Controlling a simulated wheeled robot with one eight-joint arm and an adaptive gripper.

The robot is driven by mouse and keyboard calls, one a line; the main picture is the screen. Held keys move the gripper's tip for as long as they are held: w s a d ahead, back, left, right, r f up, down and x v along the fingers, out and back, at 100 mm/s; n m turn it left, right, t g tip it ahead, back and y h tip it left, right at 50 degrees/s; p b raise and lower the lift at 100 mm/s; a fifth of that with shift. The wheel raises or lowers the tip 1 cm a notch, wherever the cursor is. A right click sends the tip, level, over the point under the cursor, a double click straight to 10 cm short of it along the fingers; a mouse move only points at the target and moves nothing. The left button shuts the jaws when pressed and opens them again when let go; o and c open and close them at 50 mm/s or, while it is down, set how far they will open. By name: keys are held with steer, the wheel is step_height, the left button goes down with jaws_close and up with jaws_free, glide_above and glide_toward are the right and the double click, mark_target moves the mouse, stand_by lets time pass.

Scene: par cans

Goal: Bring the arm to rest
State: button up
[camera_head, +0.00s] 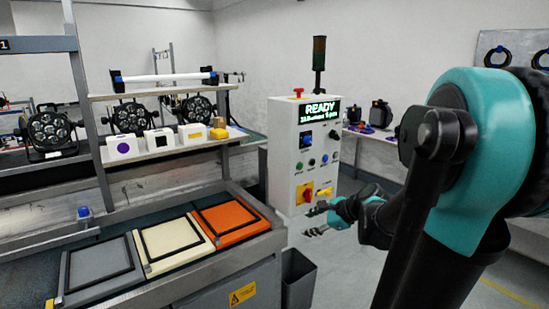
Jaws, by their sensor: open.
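My arm, teal and black, fills the right side of the head view. It reaches back toward the middle of the picture. My gripper (316,220) is small there, in front of the lower part of a white control cabinet. Its fingers are apart and nothing shows between them. It is clear of the bench, to the right of the bench's end.
The white cabinet (283,168) has a lit READY display (320,108). Grey (100,268), cream (172,240) and orange (228,217) framed pads lie on the bench at left. Several par cans (133,116) stand on a shelf behind. A dark bin (299,280) stands beside the bench.

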steer(key=s+d+f+n+g+h, duration=0.1)
steer(key=s+d+f+n+h, duration=0.2)
steer(key=s+f+n, duration=0.3)
steer(key=s+d+f+n+g+h, duration=0.2)
steer(key=s+d+f+n+h, duration=0.2)
steer(key=s+n, duration=0.6)
step_height(320, 180, down, 2)
steer(key=n, duration=0.3)
steer(key=shift+s, duration=0.15)
steer(key=shift+f, duration=0.1)
